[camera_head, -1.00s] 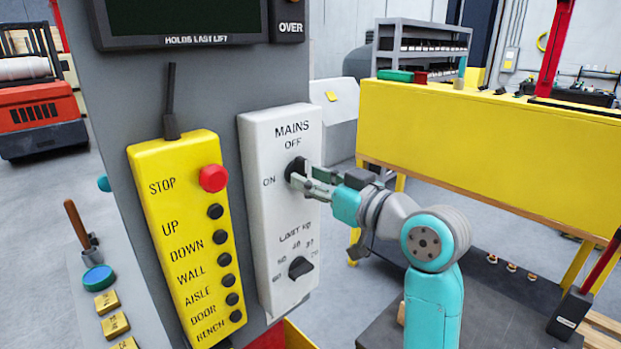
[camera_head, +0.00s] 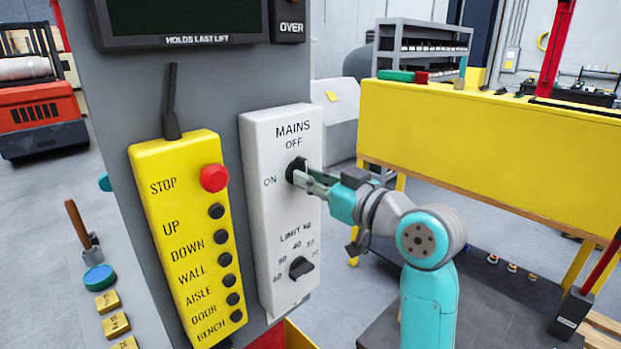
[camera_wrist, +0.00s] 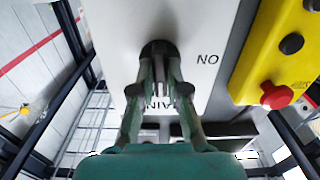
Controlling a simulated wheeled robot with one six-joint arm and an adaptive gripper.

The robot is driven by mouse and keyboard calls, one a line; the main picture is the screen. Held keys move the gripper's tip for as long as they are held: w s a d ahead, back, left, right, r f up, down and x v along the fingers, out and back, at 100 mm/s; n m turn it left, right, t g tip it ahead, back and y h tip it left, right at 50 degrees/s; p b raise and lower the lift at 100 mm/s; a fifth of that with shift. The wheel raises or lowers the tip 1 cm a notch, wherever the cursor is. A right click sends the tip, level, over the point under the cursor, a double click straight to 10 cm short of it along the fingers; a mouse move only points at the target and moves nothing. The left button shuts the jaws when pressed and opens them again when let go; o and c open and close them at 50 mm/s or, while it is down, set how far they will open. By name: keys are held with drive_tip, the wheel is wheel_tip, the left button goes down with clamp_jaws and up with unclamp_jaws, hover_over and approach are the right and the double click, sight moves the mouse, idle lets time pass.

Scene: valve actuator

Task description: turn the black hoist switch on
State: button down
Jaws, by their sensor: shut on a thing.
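The black mains switch (camera_head: 296,171) is a knob on the upper part of a white panel (camera_head: 268,225), below the printed word OFF and to the right of ON. My gripper (camera_head: 306,178) reaches it from the right, with its fingers closed on the knob. In the wrist view the fingers (camera_wrist: 160,75) meet on either side of the black knob (camera_wrist: 158,48), and the panel's lettering appears upside down. The fingers hide part of the knob, and I cannot tell exactly which mark it points to.
A yellow pendant (camera_head: 190,240) with a red stop button (camera_head: 213,178) and several black buttons hangs left of the panel. A black limit knob (camera_head: 301,267) sits lower on the white panel. A yellow bench (camera_head: 490,150) stands behind my arm.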

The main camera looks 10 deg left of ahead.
drive_tip(key=shift+f+n, duration=0.1)
drive_tip(key=shift+n, duration=8.1)
drive_tip(key=c, duration=1.2)
unclamp_jaws()
drive_tip(key=shift+o, duration=0.2)
drive_tip(key=shift+s, duration=0.1)
drive_tip(key=v, duration=1.2)
